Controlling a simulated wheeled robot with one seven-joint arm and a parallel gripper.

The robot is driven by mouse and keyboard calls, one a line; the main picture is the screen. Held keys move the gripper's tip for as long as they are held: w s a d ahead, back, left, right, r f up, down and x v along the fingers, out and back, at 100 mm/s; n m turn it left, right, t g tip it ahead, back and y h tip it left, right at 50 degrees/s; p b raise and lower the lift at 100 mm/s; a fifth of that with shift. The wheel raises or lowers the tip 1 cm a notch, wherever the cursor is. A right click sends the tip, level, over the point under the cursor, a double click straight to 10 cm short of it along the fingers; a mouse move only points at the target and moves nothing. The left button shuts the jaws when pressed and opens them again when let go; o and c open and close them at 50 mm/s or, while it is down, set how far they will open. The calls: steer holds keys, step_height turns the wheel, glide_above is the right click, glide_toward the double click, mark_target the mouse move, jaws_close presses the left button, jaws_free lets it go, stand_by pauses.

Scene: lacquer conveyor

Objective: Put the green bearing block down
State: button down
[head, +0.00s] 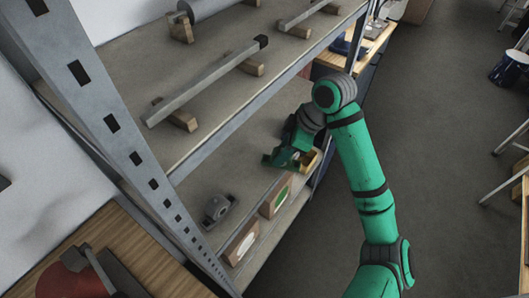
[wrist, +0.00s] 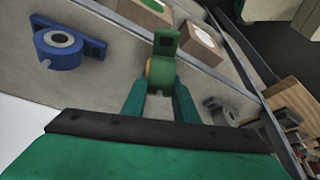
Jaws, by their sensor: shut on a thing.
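The green bearing block (wrist: 163,45) is between my two green fingers in the wrist view, with an orange-yellow patch on its left side. My gripper (wrist: 158,88) is shut on it. In the head view my gripper (head: 290,153) reaches into the lower shelf bay (head: 245,165), near its front edge. There the block and the green gripper blend together. I cannot tell whether the block touches the shelf.
A blue bearing block (wrist: 65,48) lies left of my gripper in the wrist view. A grey bearing block (head: 218,208) sits on the shelf in the head view. The upper shelf (head: 120,75) holds bars on wooden blocks.

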mark_target(266, 159)
steer(key=a, duration=0.3)
steer(key=w+a+f, duration=0.1)
steer(key=shift+a, duration=0.35)
steer(key=shift+f, duration=0.25)
steer(key=c, duration=1.4)
jaws_free()
steer(key=shift+f, duration=0.1)
steer(key=shift+d, duration=0.1)
steer(key=v, duration=1.2)
steer(key=shift+w, duration=0.1)
